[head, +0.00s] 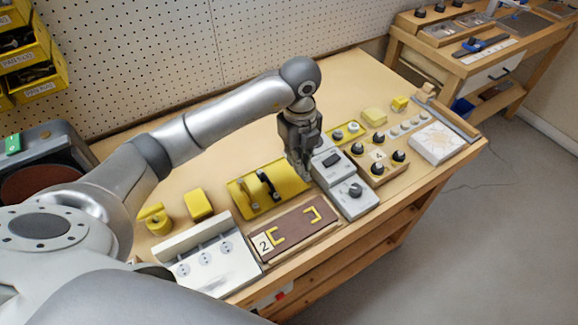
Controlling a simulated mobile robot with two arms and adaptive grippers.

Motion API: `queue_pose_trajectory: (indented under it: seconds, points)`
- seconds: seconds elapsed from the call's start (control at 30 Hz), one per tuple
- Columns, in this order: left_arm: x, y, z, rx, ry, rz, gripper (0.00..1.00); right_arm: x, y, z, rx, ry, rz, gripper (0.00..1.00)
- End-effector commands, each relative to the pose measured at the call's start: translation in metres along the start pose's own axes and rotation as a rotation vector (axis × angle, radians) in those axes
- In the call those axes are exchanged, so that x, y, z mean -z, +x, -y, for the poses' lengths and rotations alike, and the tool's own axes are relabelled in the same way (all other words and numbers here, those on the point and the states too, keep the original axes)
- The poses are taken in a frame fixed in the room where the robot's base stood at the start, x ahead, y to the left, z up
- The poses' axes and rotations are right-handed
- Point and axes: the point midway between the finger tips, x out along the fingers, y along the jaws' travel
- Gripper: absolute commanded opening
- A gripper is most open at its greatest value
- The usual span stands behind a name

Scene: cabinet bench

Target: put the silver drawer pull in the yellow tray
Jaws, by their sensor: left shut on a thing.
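The yellow tray (241,205) lies in the middle of the bench, with a black drawer pull (264,184) inside it. My left gripper (305,174) points down over the tray's right end, beside a grey switch box. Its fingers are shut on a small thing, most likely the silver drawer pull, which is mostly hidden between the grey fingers. I cannot tell whether it touches the tray. My right gripper is not in view.
A brown board (292,230) marked 2 with yellow outlines lies in front of the tray. Grey switch boxes (345,185) stand close on its right, a white socket panel (220,272) at front left. A yellow block (198,205) and a knob board (379,156) flank these.

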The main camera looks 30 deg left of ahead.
Motion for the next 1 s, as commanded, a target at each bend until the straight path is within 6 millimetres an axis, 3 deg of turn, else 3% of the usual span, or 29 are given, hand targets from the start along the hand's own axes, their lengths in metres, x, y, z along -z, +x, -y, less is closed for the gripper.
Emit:
queue_pose_trajectory:
  seconds: [0.37, 0.53, 0.93, 0.97, 1.0]
  points:
    - [-0.026, 0.034, -0.013, -0.002, -0.002, -0.001, 0.00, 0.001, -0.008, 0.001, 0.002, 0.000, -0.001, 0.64]
    - [-0.024, 0.057, -0.012, 0.000, 0.000, -0.001, 0.00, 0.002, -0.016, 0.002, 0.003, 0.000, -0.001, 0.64]
    - [-0.024, 0.065, -0.011, 0.003, 0.001, 0.001, 0.00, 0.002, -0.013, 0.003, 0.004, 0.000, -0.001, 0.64]
    - [-0.024, 0.064, -0.011, 0.003, 0.001, 0.001, 0.13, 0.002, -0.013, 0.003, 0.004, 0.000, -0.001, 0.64]
    - [-0.024, 0.064, -0.011, 0.003, 0.001, 0.000, 0.18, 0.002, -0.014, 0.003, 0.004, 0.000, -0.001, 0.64]
